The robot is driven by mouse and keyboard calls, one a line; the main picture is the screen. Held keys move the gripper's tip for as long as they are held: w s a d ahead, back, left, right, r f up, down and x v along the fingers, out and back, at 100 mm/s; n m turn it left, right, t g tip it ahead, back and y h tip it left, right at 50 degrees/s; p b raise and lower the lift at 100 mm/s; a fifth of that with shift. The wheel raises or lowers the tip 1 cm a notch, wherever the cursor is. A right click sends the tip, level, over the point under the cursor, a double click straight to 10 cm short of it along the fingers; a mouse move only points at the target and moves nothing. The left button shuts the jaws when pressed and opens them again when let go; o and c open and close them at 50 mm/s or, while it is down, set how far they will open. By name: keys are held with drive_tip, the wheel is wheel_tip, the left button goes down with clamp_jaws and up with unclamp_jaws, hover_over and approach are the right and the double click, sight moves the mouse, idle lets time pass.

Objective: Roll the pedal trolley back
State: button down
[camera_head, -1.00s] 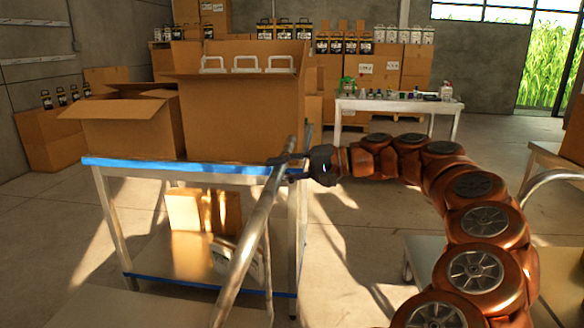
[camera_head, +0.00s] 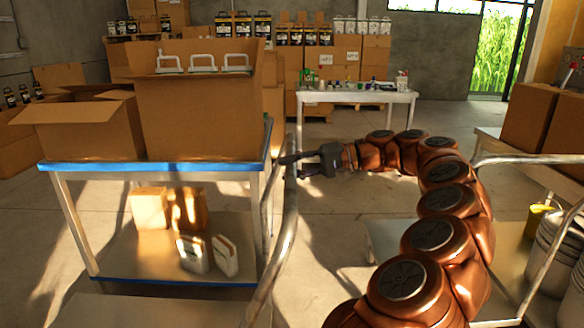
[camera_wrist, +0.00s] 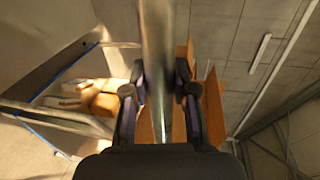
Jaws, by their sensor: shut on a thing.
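My gripper (camera_head: 288,163) is shut around a round metal handle bar (camera_head: 284,235), which slants down toward the lower left in the head view. In the wrist view the bar (camera_wrist: 157,50) runs between the two fingers (camera_wrist: 158,95). A two-shelf metal trolley with blue edges (camera_head: 150,167) stands just left of the bar. A low grey platform (camera_head: 150,312) shows at the bottom left. I cannot tell for sure which of these the bar belongs to; its lower end is out of frame.
Cardboard boxes (camera_head: 200,115) fill the trolley's top; smaller boxes (camera_head: 168,208) and white jugs (camera_head: 226,255) sit below. Another railed trolley (camera_head: 482,205) and buckets (camera_head: 556,245) stand at right. A white table (camera_head: 355,97) is behind, with open floor before it.

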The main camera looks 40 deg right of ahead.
drive_tip(key=shift+a+f, duration=0.1)
drive_tip(key=c, duration=0.9)
unclamp_jaws()
drive_tip(key=shift+w, duration=0.1)
drive_tip(key=v, duration=0.7)
drive_tip(key=shift+d, duration=0.25)
idle(0.5)
